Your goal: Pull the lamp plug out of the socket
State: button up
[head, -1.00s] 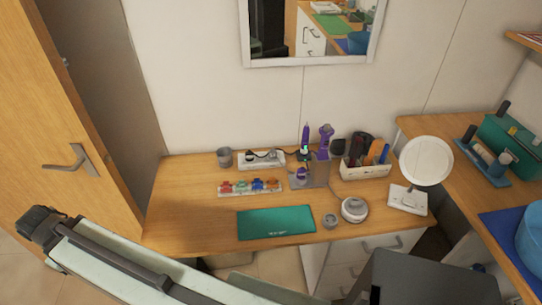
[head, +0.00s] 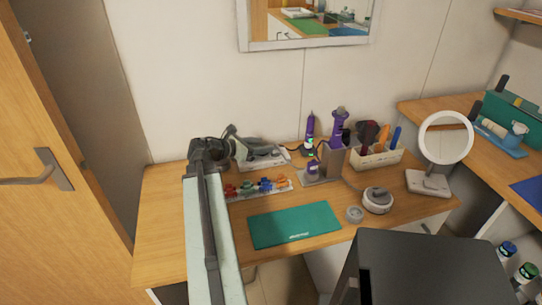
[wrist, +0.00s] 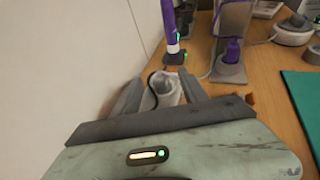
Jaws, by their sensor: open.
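A white socket strip (head: 265,161) lies at the back of the desk, near the wall. My gripper (head: 234,133) is at the strip's left end, pointing right along it, and hides part of it. In the wrist view my gripper (wrist: 160,78) is open, with one finger on each side of the pale strip. A grey, plug-like piece (wrist: 163,87) with a dark cord shows between the fingers. I cannot tell whether the fingers touch it, or whether it is the lamp plug. A round white lamp-like ring (head: 446,137) stands on the right of the desk.
A purple tool (head: 310,132) stands upright just beyond the strip, beside a grey holder (head: 333,160). Colourful small items (head: 258,187) lie in front of the strip. A green mat (head: 294,225) lies nearer. The wall is close behind.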

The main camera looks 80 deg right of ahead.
aim_at(275, 151)
jog(key=b+x, duration=0.1)
jog(key=x, duration=0.1)
jog(key=b+x, duration=0.1)
jog(key=x, duration=0.2)
jog(key=b+x, duration=0.1)
jog(key=x, duration=0.1)
jog(key=shift+d+f, duration=0.35)
jog(key=shift+f, duration=0.05)
grip_shut()
